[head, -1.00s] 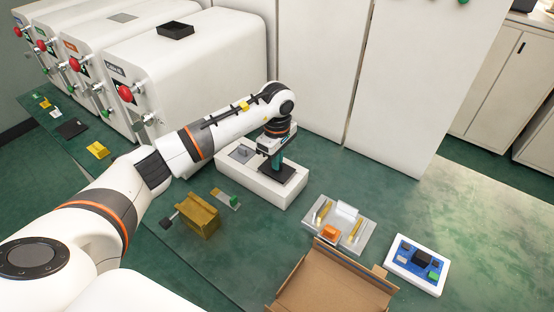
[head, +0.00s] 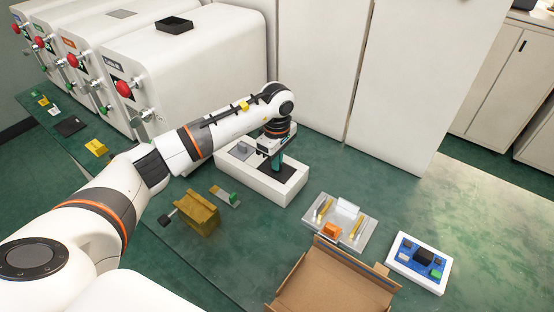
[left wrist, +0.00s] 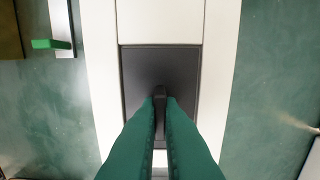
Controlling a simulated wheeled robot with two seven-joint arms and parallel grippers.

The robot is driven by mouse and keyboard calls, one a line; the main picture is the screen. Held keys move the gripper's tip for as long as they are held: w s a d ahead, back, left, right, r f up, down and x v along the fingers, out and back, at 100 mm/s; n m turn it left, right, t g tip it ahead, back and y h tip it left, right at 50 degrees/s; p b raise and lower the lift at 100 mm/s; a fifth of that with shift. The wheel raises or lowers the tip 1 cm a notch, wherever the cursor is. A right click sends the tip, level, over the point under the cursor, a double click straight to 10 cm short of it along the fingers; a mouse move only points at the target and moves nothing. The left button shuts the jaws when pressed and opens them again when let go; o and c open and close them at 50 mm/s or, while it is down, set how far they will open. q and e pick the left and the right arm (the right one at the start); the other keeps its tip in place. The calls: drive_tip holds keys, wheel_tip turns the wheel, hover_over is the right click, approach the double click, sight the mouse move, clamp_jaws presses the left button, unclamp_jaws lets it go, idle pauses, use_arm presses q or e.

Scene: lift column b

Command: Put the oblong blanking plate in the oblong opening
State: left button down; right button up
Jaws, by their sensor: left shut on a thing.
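The dark oblong blanking plate (head: 289,171) is at the right-hand part of the white box (head: 258,187). It also shows in the left wrist view (left wrist: 160,65), lined up with the box's oblong opening, with a thin dark gap along its edges. It looks about level with the box top; whether it is fully seated I cannot tell. My left gripper (head: 277,166) points down over it. Its green fingers (left wrist: 160,101) are shut on the plate's upright dark handle. The opening's near side is hidden behind the fingers. My right gripper is not in view.
A grey plate with a knob (head: 241,152) sits in the box's other end. A brown-yellow block (head: 198,214), a clear tray (head: 340,222), an open cardboard box (head: 330,285) and a blue panel (head: 421,259) stand nearby. White cabinets (head: 190,65) rise behind.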

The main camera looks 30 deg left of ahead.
use_arm(q)
drive_tip(key=shift+f, duration=0.15)
drive_tip(key=c, duration=1.5)
unclamp_jaws()
wheel_tip(320, 180, up, 12)
drive_tip(key=b, duration=0.1)
